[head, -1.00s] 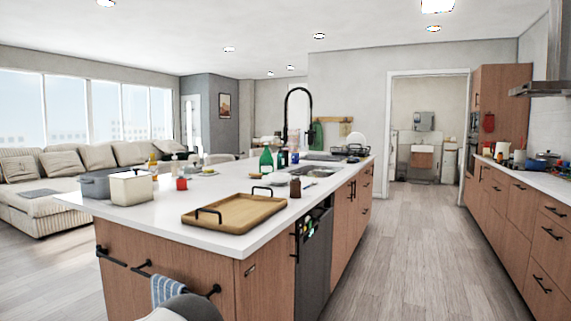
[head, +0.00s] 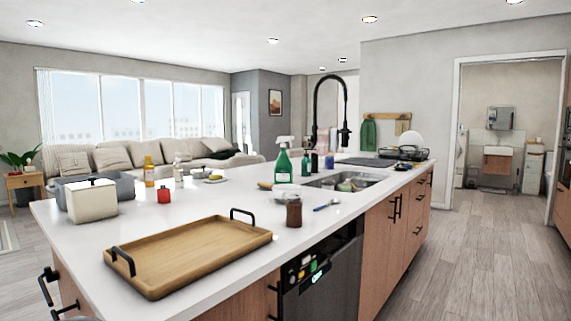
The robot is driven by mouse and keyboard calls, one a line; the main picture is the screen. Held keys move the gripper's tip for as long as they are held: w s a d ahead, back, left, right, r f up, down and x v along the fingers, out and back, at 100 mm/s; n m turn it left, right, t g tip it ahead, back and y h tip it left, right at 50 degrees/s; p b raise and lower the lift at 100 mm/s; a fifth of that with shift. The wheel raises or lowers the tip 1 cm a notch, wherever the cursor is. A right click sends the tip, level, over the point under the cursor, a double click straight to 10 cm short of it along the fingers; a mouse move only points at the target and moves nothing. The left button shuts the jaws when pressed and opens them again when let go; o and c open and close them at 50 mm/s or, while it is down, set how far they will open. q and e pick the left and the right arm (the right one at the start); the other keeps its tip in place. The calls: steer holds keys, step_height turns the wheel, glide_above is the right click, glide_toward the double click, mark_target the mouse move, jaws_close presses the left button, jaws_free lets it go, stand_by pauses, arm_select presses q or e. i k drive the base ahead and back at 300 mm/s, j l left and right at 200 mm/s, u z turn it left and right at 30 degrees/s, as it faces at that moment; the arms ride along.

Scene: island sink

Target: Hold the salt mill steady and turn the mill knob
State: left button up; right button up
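A small dark brown cylinder with a lighter top (head: 294,211) stands upright on the white island counter (head: 225,287), beside the sink's near side. It may be the salt mill, but it is too small to tell, and I cannot make out a knob. Nothing is touching it. Neither of my grippers is in view.
A wooden tray with black handles (head: 190,255) lies on the counter's near part. A spoon (head: 327,206) lies right of the brown cylinder. The sink (head: 345,182), a green spray bottle (head: 283,166) and a white canister (head: 92,201) are also there. The right-hand floor (head: 465,265) is clear.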

mark_target(294, 198)
steer(key=i+l+u, duration=0.35)
steer(key=l, duration=0.25)
steer(key=i+l+u, duration=0.2)
steer(key=l, duration=0.15)
steer(key=i+l+u, duration=0.2)
steer(key=l, duration=0.2)
